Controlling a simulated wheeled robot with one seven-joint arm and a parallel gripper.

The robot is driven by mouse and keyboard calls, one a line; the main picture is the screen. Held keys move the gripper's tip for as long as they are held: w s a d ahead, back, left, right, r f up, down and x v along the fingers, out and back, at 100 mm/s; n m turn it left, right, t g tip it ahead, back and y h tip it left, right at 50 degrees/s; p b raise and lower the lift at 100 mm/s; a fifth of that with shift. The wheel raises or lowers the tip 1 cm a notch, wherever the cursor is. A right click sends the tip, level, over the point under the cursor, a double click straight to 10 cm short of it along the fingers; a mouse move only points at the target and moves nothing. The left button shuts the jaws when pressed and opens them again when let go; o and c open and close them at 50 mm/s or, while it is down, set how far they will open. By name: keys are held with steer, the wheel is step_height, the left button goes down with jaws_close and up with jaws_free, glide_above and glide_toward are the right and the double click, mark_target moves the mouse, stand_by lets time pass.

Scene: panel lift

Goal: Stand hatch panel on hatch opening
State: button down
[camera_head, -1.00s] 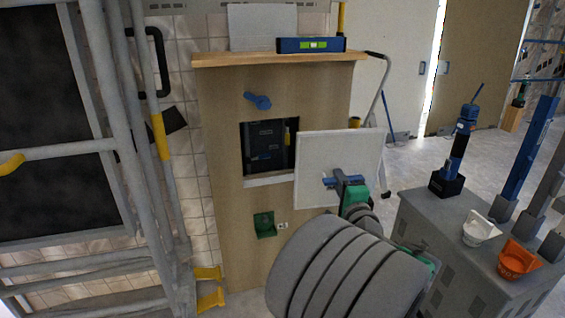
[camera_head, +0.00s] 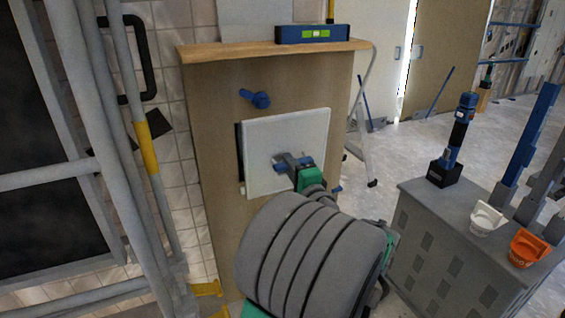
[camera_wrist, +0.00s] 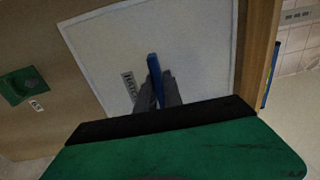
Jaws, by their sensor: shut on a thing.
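The hatch panel (camera_head: 288,135) is a pale square board with a blue handle on its front. My gripper (camera_head: 293,163) is shut on that handle and holds the panel upright before the wooden wall. In the wrist view the panel (camera_wrist: 200,45) fills the middle, with a label beside the blue handle (camera_wrist: 154,72) between my fingers (camera_wrist: 156,85). The hatch opening (camera_head: 239,150) is a dark recess in the wall, mostly hidden behind the panel; only a thin dark strip shows at the panel's left edge. Whether the panel touches the sill cannot be told.
A blue peg (camera_head: 258,99) sticks out of the wooden wall (camera_head: 215,115) above the panel. A blue level (camera_head: 312,34) lies on the wooden top. A green holder (camera_wrist: 22,86) is on the wall. Metal scaffolding (camera_head: 125,150) stands left, a grey cabinet (camera_head: 440,240) right.

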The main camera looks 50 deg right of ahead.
steer(key=f+p+x, duration=0.1)
steer(key=f+x, duration=0.1)
steer(key=x, duration=1)
steer(key=shift+f+p, duration=0.25)
steer(key=shift+p, duration=0.15)
steer(key=shift+w, duration=0.15)
steer(key=shift+w+d+r+g+p, duration=0.15)
steer(key=shift+w+r+g+p, duration=0.15)
steer(key=shift+p, duration=1.25)
steer(key=shift+s+f, duration=0.1)
steer(key=shift+f, duration=0.1)
steer(key=shift+f+b, duration=0.3)
steer(key=shift+f, duration=0.05)
stand_by(0.5)
steer(key=shift+f+b, duration=0.4)
steer(key=shift+f, duration=0.05)
steer(key=shift+f, duration=0.15)
steer(key=shift+f+b, duration=0.3)
steer(key=shift+f, duration=0.05)
